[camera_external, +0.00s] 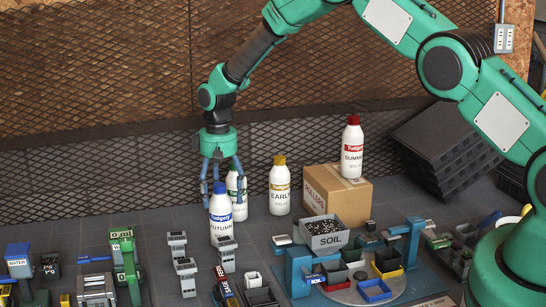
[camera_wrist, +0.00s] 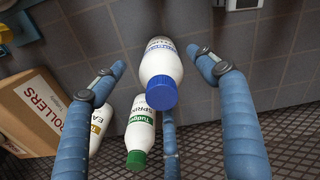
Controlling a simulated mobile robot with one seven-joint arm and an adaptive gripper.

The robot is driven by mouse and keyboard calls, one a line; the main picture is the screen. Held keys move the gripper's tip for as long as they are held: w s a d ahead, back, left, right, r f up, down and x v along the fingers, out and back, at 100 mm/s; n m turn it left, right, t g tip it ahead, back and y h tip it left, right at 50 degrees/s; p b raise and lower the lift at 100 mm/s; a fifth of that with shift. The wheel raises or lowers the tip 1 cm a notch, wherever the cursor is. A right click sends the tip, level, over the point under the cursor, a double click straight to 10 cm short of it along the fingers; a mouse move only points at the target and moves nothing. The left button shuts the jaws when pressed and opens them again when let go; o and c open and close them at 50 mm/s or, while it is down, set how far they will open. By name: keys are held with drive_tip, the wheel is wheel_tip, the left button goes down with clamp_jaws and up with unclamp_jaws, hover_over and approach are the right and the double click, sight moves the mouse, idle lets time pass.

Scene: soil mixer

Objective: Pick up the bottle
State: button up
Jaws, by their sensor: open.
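A white bottle with a blue cap, labelled AUTUMN (camera_external: 221,222), stands upright on the floor surface below my gripper (camera_external: 221,195). In the wrist view this bottle (camera_wrist: 160,70) lies between my three blue fingers (camera_wrist: 157,62), with visible gaps to the two side fingers. My gripper is open and points down. A green-capped bottle (camera_external: 237,184) stands just behind, partly hidden by my fingers; it also shows in the wrist view (camera_wrist: 141,128). A yellow-capped bottle (camera_external: 280,190) stands to the right. A red-capped bottle (camera_external: 352,150) stands on a cardboard box (camera_external: 352,200).
A grey soil bin (camera_external: 325,240) and a turntable with coloured trays (camera_external: 372,288) stand front right. Small grey devices (camera_external: 184,268) and a green machine (camera_external: 124,262) stand front left. A mesh wall (camera_external: 90,180) runs behind. Floor left of the bottles is clear.

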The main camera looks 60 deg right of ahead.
sight(219, 185)
drive_tip(key=shift+f, duration=0.15)
drive_tip(key=shift+f, duration=2.45)
drive_tip(key=c, duration=1.8)
drive_tip(key=shift+o, duration=0.2)
drive_tip(key=shift+r, duration=0.2)
drive_tip(key=shift+r, duration=4.9)
drive_tip(key=shift+w, duration=0.1)
